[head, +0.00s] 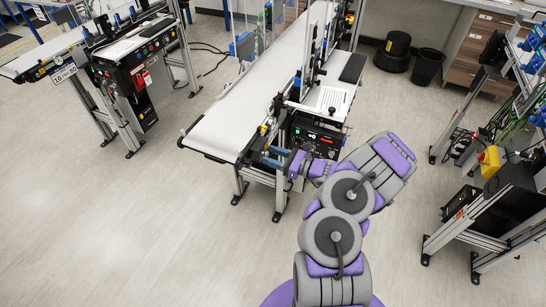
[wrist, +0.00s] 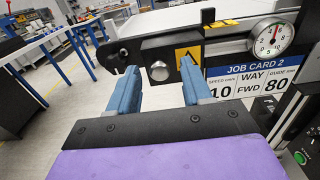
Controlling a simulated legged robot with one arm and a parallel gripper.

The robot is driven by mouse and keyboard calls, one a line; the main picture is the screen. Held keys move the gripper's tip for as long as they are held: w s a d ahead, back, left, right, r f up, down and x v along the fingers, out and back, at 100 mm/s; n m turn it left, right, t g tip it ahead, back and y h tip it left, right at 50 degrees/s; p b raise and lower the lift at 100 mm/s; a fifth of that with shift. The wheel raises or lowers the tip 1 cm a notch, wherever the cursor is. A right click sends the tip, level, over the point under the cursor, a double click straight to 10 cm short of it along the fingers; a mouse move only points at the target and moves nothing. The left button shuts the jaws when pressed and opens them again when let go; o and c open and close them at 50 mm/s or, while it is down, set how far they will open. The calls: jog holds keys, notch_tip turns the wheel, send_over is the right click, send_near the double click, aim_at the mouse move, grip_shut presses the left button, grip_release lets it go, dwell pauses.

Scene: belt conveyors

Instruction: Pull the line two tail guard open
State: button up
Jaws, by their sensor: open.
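In the wrist view, the tail guard (wrist: 178,49) is a dark box-like cover with a round metal knob (wrist: 160,71) and a yellow warning label (wrist: 188,56). It sits at the conveyor's end, beside a plate reading JOB CARD 2 (wrist: 252,84). My gripper (wrist: 159,67) is open, its two blue fingers on either side of the knob. I cannot tell whether they touch it. In the head view, my gripper (head: 268,157) is at the side of the middle conveyor (head: 222,128), near its tail end. The guard is too small to make out there.
A control panel (head: 317,137) stands right beside my gripper. Another conveyor (head: 50,45) is at the left. A frame with a yellow box (head: 490,159) stands at the right. A dial gauge (wrist: 272,37) is right of the guard. The floor at lower left is clear.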

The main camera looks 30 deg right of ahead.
jog(key=shift+c, duration=0.5)
grip_shut()
